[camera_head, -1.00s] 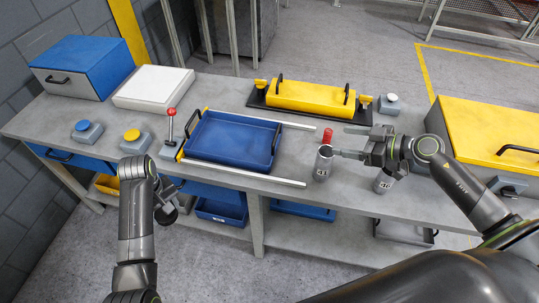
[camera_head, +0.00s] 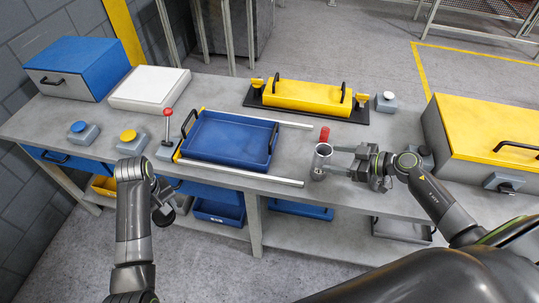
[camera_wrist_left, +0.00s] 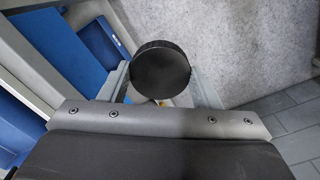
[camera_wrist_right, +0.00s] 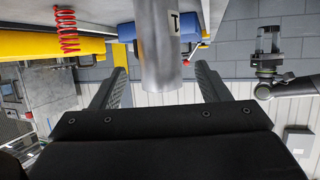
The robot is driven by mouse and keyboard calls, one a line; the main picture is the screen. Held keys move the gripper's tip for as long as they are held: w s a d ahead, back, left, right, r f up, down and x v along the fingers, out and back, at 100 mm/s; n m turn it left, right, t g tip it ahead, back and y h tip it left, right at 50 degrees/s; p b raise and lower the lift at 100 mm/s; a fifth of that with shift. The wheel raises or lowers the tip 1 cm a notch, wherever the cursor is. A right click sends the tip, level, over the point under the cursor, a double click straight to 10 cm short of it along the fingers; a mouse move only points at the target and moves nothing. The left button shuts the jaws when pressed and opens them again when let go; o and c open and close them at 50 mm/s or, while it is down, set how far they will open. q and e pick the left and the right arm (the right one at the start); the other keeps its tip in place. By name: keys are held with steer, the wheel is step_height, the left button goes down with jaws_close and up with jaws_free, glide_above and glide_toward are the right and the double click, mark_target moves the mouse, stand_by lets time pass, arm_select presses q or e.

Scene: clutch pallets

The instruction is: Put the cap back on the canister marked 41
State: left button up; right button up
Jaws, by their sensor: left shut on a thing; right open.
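A grey metal canister (camera_head: 321,162) stands upright and without a cap near the bench's front edge. In the right wrist view the canister (camera_wrist_right: 160,55) shows part of a white label with a "1"; the full number is not readable. My right gripper (camera_head: 336,160) is open, its fingers pointing at the canister from the right. In its wrist view the canister is between the fingers, with gaps on both sides. My left gripper (camera_head: 165,208) is shut on a round black cap (camera_wrist_left: 160,70), off the front of the bench at left.
A red spring (camera_head: 324,134) stands just behind the canister. A blue tray (camera_head: 230,140) between metal rails is to its left. A yellow handled part (camera_head: 310,97) lies behind, and a yellow-lidded box (camera_head: 490,130) is at right.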

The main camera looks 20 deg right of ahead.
mark_target(317, 155)
steer(key=shift+w+a+f, duration=0.1)
steer(key=shift+w+a, duration=0.05)
steer(key=x, duration=0.6)
steer(key=shift+w+a+f+p, duration=0.1)
steer(key=shift+p, duration=0.25)
steer(key=c, duration=1.3)
steer(key=shift+o, duration=0.2)
steer(key=shift+r, duration=0.25)
